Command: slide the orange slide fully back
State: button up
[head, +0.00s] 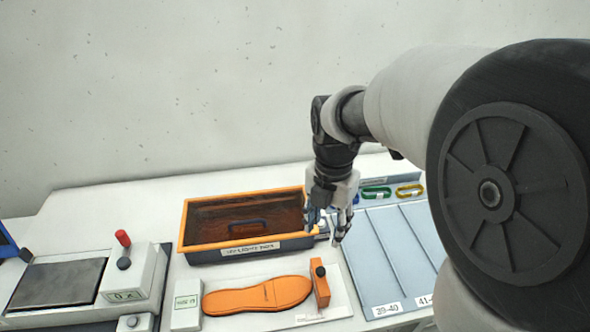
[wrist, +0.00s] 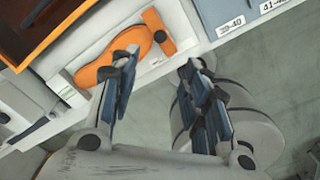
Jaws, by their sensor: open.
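The orange slide (head: 320,284) is an upright orange block with a black knob, on a pale gauge plate (head: 337,306). It stands at the right end of an orange insole (head: 258,296); I cannot tell if they touch. In the wrist view the slide (wrist: 158,33) lies beyond my fingertips, beside the insole (wrist: 118,55). My gripper (head: 327,228) is open and empty, fingers pointing down, held above the bench near the bin's right end. In the wrist view my gripper (wrist: 161,64) has its two fingers well apart, with nothing between them.
An orange-rimmed bin (head: 247,246) stands behind the gauge. Grey sorting lanes (head: 390,250) lie to its right, with coloured loops (head: 376,192) behind them. A small display box (head: 187,304) and a machine with a red-topped lever (head: 123,240) stand left.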

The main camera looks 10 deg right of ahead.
aim_at(321, 270)
notch_tip(321, 270, down, 17)
jog(key=b, duration=0.5)
jog(key=shift+c, duration=0.5)
grip_shut()
